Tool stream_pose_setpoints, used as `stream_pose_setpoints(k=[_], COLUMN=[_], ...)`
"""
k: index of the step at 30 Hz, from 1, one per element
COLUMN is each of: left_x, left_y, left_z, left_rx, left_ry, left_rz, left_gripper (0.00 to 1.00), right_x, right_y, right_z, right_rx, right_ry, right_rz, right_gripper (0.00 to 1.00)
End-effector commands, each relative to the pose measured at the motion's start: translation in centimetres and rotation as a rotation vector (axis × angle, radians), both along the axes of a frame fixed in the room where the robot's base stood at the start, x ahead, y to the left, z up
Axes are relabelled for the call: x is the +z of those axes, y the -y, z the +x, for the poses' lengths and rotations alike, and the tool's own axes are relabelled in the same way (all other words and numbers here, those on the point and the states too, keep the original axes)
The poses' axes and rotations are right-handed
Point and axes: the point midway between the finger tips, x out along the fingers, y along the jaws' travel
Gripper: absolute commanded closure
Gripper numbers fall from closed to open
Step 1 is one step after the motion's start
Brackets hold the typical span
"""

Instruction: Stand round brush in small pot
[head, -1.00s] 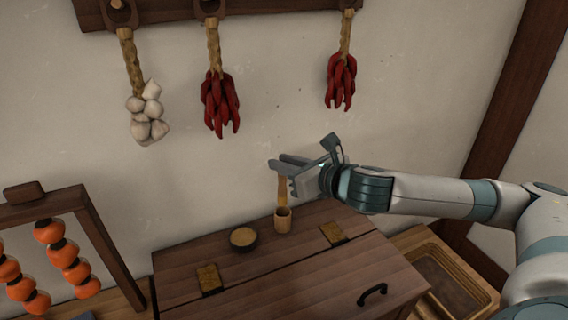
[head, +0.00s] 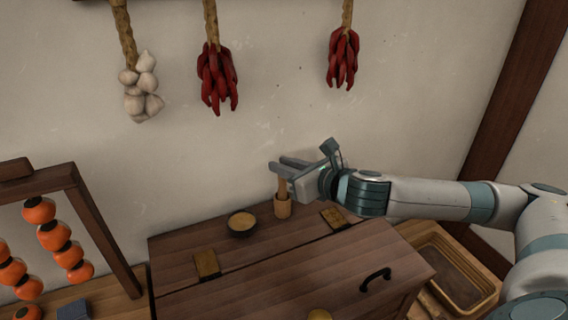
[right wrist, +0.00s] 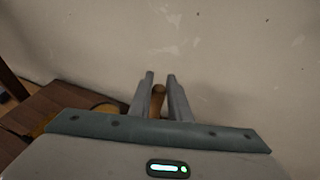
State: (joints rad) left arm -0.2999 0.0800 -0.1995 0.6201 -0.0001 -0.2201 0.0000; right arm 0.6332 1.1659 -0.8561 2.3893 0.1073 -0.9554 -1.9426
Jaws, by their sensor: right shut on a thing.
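The small pot (head: 282,209) is a light wooden cup standing on the lid of a dark wooden chest. The round brush (head: 283,187) has a tan handle that runs upright from my right gripper down to the pot's mouth. Its lower end is hidden in or behind the pot rim. My right gripper (head: 284,167) is shut on the brush handle just above the pot. In the right wrist view the handle's top (right wrist: 158,91) shows between the two fingers. The pot is hidden there. My left gripper is not in view.
A dark bowl (head: 241,224) with yellowish contents stands left of the pot. A wooden tray (head: 484,298) lies at right. A rack with orange fruit stands at left. Garlic and red chillies hang on the wall.

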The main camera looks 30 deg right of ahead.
Motion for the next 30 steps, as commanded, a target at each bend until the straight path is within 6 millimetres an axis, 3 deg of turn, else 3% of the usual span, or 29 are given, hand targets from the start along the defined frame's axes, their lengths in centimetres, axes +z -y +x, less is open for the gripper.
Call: stream_pose_setpoints(k=[13, 14, 16, 17, 30], left_x=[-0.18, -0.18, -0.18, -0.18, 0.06], left_y=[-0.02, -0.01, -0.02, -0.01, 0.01], left_z=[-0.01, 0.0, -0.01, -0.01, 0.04], left_rx=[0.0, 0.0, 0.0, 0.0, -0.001], left_ry=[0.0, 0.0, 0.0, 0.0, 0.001], left_rz=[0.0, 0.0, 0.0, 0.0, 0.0], left_gripper=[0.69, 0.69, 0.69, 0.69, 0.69], right_x=[-0.34, -0.34, -0.34, -0.34, -0.16], right_y=[-0.01, -0.01, -0.01, -0.02, 0.15], right_z=[0.0, 0.0, 0.0, -0.01, 0.02], right_rx=[0.0, 0.0, 0.0, 0.0, 0.0], right_ry=[0.0, 0.0, 0.0, 0.0, 0.0], right_rz=[0.0, 0.0, 0.0, 0.0, -0.001], right_gripper=[1.0, 0.81, 0.64, 0.61, 0.61])
